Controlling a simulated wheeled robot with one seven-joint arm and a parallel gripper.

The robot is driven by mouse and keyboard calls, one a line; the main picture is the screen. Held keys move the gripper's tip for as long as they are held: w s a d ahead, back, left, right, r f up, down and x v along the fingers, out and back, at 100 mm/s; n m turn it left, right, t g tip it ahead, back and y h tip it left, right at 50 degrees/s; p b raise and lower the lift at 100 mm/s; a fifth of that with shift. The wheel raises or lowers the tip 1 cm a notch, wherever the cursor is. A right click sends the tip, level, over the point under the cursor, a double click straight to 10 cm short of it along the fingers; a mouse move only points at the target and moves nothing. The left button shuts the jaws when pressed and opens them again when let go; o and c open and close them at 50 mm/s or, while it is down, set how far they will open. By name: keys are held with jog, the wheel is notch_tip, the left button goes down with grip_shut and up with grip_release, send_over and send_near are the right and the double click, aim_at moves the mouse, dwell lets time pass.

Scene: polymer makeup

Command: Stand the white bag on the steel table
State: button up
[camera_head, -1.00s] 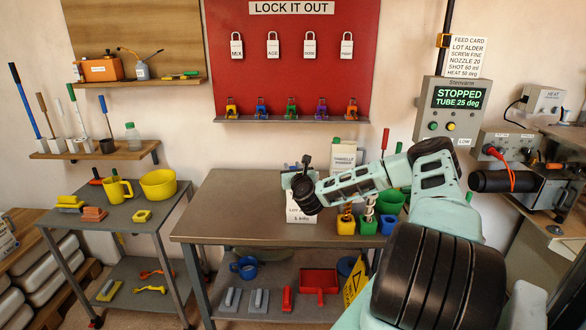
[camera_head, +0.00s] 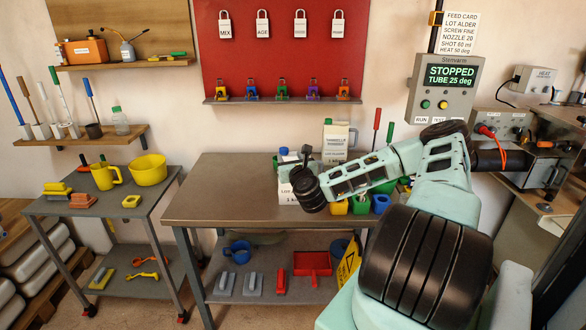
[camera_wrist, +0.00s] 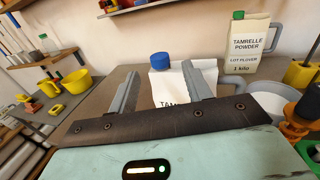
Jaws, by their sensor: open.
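The white bag (camera_head: 288,192) with a blue cap and printed lettering stands upright on the steel table (camera_head: 225,190), near the table's back right. My arm covers part of it in the head view. In the wrist view the white bag (camera_wrist: 170,88) is straight ahead, upright, its lower part hidden behind my gripper's body. My gripper (camera_wrist: 165,72) is open, its two grey fingers pointing at the bag, one toward each side of it. I cannot tell whether the fingers reach past its near face. The fingers are not clear in the head view.
A cream carton (camera_head: 337,140) with a green cap and handle stands just right of the bag. Colored pots (camera_head: 360,204) stand to the right. The steel table's left part is bare. A side table (camera_head: 70,207) at left holds a yellow jug and bowl.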

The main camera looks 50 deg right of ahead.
jog(key=w+a+f+n+y, duration=0.1)
jog(key=w+a+n+y, duration=0.1)
jog(key=a+n+y, duration=0.65)
jog(key=w+a+f+n+y, duration=0.15)
jog(key=a+n, duration=0.45)
jog(key=a, duration=0.7)
jog(key=s+a+f+n+g+y, duration=0.1)
jog(key=s+a+n+g+y, duration=0.15)
jog(key=a+n, duration=0.45)
jog(key=s+a+n+g+y, duration=0.25)
jog(key=a+n, duration=0.25)
jog(key=a, duration=0.4)
jog(key=s+a+r+n+g+h, duration=0.1)
jog(key=s+a+r+n+g, duration=0.1)
jog(key=s+a+n+g, duration=0.75)
jog(key=s+a+r+n+h, duration=0.1)
jog(key=s+r+n, duration=0.3)
jog(key=s+n, duration=0.3)
jog(key=s+a+r+n+h, duration=0.2)
jog(key=s+r+n, duration=0.3)
jog(key=s, duration=0.8)
jog(key=shift+r+n+b, duration=0.3)
jog(key=shift+n, duration=0.9)
